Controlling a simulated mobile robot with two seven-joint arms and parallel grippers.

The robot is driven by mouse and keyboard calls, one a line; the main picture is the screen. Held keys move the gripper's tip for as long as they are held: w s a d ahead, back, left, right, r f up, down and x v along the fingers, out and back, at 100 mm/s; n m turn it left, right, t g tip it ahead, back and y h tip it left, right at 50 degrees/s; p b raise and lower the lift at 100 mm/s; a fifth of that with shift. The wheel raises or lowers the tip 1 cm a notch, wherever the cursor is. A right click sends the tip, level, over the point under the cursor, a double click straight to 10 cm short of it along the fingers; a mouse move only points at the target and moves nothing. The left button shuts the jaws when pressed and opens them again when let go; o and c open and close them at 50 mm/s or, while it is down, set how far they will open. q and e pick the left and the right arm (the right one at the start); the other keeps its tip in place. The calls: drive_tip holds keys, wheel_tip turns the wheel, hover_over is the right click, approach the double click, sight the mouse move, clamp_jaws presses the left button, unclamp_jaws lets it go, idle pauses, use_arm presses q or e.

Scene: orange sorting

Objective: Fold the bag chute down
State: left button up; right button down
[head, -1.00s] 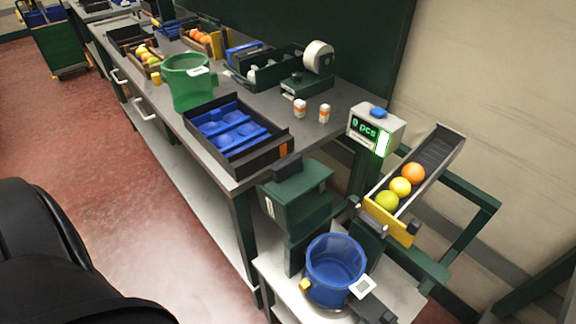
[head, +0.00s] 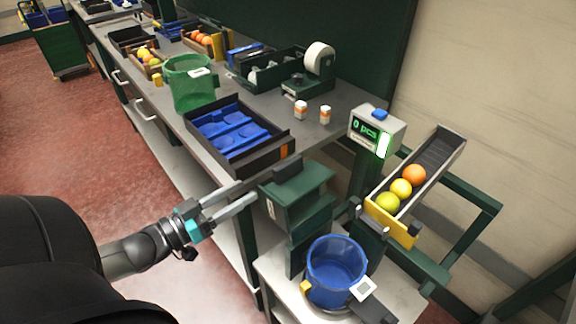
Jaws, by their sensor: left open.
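A sloped grey chute (head: 438,152) stands at the right, holding one orange and two yellow-green fruits in a row. A yellow plate (head: 391,222) closes its lower end. A blue mesh bag (head: 335,270) hangs open below and left of the plate, with a white tag on its rim. I cannot tell which part is the folding bag chute. My left gripper (head: 246,193) is open and empty, left of a green box (head: 296,190) with a dark top block and well away from the sloped chute. My right gripper is not in view.
A counter display (head: 376,130) reading "0 pcs" stands beside the chute. The long grey table holds a black tray (head: 243,152) with blue inserts, a green mesh bag (head: 190,86), small bottles and a tape roll.

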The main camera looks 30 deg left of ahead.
sight(302, 158)
use_arm(q)
drive_tip(key=b+x, duration=0.2)
drive_tip(key=x, duration=1.1)
drive_tip(key=shift+w+d+f+b, duration=0.1)
drive_tip(key=shift+w+b, duration=0.2)
drive_tip(key=shift+b, duration=0.05)
drive_tip(key=shift+c, duration=0.4)
clamp_jaws()
idle(0.6)
